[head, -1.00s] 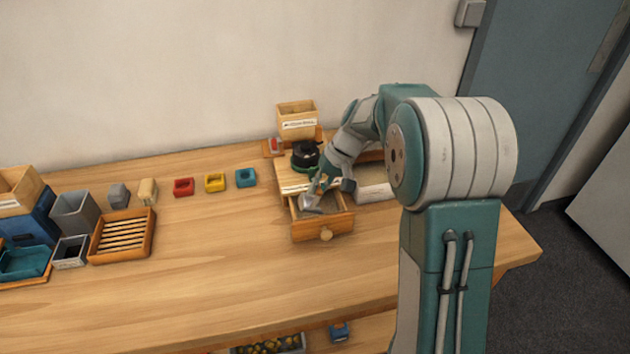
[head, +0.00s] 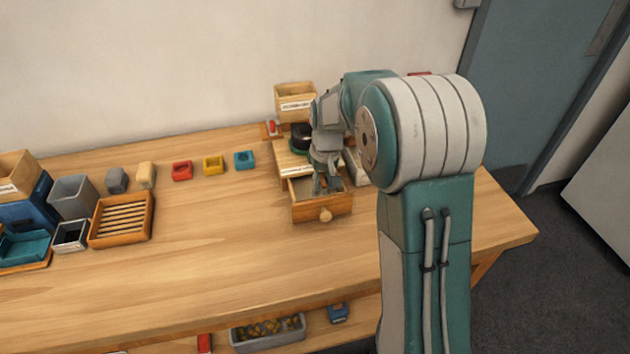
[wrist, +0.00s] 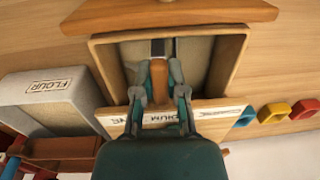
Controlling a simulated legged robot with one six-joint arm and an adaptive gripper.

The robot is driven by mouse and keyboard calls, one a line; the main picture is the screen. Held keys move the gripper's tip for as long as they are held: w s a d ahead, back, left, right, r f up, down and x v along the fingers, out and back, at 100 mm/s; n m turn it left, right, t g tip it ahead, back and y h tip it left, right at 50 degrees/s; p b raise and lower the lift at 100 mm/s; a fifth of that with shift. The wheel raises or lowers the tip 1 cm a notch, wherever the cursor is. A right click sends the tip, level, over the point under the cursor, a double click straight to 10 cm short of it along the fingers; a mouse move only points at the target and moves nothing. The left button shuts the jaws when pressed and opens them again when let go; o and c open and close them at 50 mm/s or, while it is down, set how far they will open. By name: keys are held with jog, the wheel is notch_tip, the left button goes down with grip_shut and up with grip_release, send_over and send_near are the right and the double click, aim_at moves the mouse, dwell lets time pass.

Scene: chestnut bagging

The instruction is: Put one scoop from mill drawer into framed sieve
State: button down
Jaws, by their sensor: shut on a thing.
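The mill drawer (head: 301,213) is pulled open at the front of the wooden mill (head: 283,160). In the wrist view the drawer (wrist: 236,50) shows pale flour-like contents. My gripper (head: 326,188) points down into the drawer. In the wrist view my gripper (wrist: 159,80) is shut on a scoop with a brown handle (wrist: 158,92) and a grey metal part (wrist: 161,48). How much the scoop holds is hidden. A wooden frame with slats (head: 150,219) lies at the left of the table. I cannot tell whether it is the framed sieve.
A white box labelled FLOUR (wrist: 47,100) stands beside the mill. Grey bins (head: 74,198) and a dark blue box (head: 30,215) stand at the left. The table's middle front is clear.

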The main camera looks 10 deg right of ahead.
jog(key=shift+a+h, duration=0.35)
jog(key=shift+h, duration=0.35)
jog(key=shift+r, duration=0.4)
notch_tip(320, 180, up, 8)
jog(key=shift+a, duration=0.3)
